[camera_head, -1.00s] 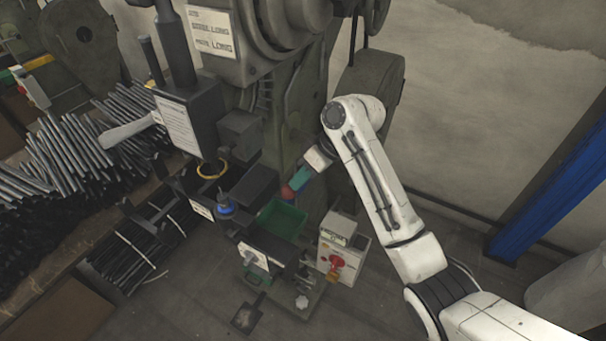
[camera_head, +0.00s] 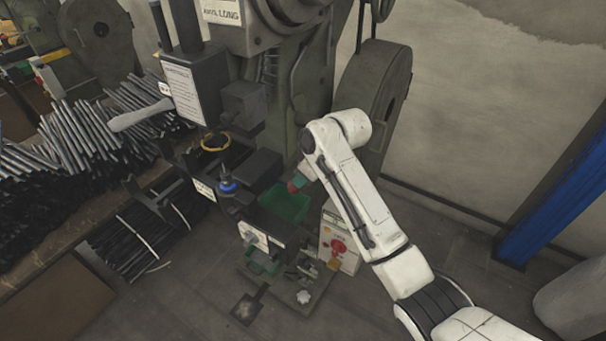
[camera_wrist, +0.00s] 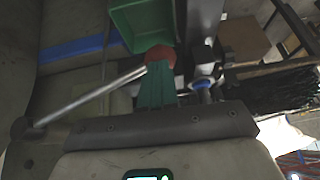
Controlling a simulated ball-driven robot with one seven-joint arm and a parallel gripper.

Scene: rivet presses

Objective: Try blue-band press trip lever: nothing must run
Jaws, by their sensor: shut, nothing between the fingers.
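The trip lever is a bare metal rod (camera_wrist: 95,97) with a red ball knob (camera_wrist: 160,54) in the wrist view. The knob also shows small in the head view (camera_head: 293,186), just above a green tray. A blue band (camera_wrist: 80,47) crosses the press body at left in the wrist view. My gripper (camera_wrist: 157,68) has its teal fingers shut with nothing between them. Their tips overlap the knob's near side; I cannot tell whether they touch it. In the head view my arm hides most of the gripper.
The green tray (camera_head: 286,203) sits close by the knob. A control box (camera_head: 338,244) with red buttons stands lower right of it. The press tooling has a yellow ring (camera_head: 215,142) and a blue collar (camera_head: 228,186). Bundled rods (camera_head: 75,135) lie at left.

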